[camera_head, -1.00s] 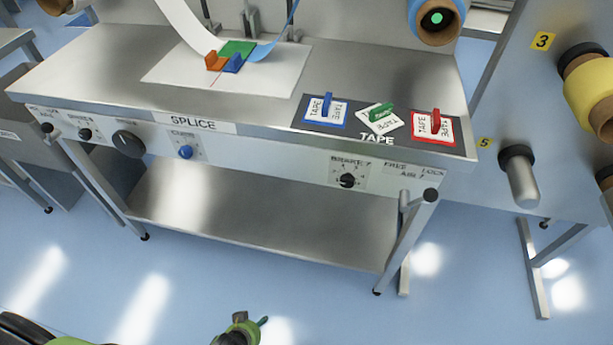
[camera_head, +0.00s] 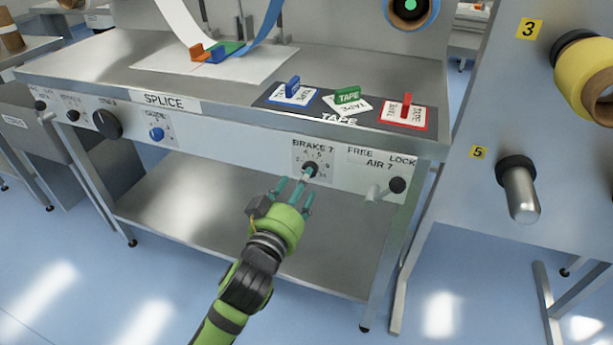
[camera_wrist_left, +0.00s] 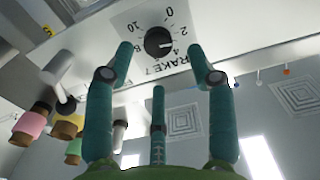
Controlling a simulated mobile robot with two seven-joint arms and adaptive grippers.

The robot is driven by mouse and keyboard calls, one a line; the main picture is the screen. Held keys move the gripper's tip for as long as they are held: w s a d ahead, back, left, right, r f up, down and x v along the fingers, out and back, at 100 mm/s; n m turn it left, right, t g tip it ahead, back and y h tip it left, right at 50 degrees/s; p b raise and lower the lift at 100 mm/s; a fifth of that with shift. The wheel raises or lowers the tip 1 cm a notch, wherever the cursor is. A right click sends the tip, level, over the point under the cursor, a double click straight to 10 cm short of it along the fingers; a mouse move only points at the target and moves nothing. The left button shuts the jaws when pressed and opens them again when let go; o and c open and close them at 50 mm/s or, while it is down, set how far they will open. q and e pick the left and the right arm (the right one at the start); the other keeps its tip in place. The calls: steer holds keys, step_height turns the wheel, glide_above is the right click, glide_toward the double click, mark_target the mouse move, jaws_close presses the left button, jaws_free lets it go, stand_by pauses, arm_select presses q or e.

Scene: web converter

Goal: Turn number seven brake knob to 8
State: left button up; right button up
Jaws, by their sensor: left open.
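The brake 7 knob (camera_head: 310,170) is a small black round dial on a white label on the front panel of the metal table. In the left wrist view the knob (camera_wrist_left: 158,41) appears upside down, its white mark pointing right, about between 2 and 4. My left gripper (camera_head: 291,187), green with teal fingers, is open just in front of and below the knob. In the left wrist view its fingers (camera_wrist_left: 160,75) are spread, with the knob beyond and between the upper two. No contact shows clearly. My right gripper is not in view.
To the right on the panel is the air 7 lever (camera_head: 385,189). Farther left are a blue knob (camera_head: 156,133) and a large black knob (camera_head: 107,123). Tape holders (camera_head: 348,96) stand on the tabletop above. A lower shelf (camera_head: 190,220) lies beneath.

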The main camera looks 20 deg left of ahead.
arm_select(q)
steer(key=w, duration=0.4)
steer(key=shift+w+d, duration=0.1)
steer(key=shift+w, duration=0.3)
steer(key=shift+c, duration=0.4)
jaws_close()
